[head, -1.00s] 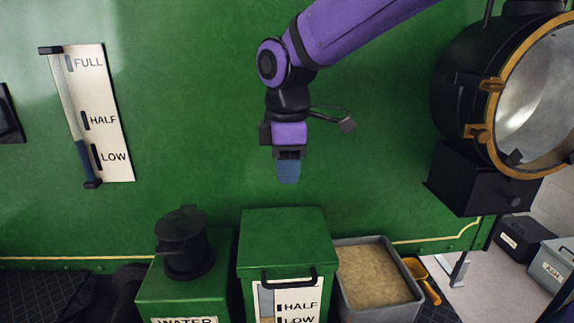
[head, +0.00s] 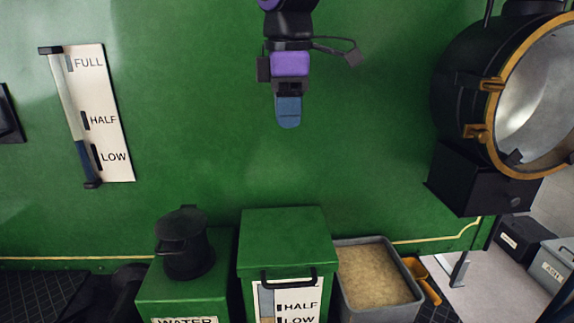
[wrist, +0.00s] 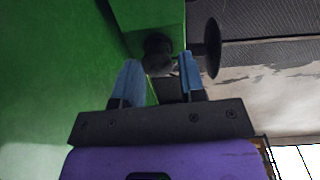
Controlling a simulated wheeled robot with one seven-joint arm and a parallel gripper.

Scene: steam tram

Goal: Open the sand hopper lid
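The sand hopper is a green box with a flat green lid (head: 285,237) in the lower middle of the head view. The lid is closed. A black bar handle (head: 288,280) runs along its front edge, above a gauge plate (head: 300,303) marked HALF and LOW. My gripper (head: 288,122) points down in front of the green wall, well above the lid and apart from it. In the wrist view my gripper (wrist: 160,82) has its two blue fingers spread, with nothing held between them.
A green water box (head: 165,291) with a black spout-like fitting (head: 184,243) stands left of the hopper. A grey tray of sand (head: 347,292) stands right of it. A big black lamp (head: 464,80) juts out at the right. A level gauge (head: 105,118) is on the wall.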

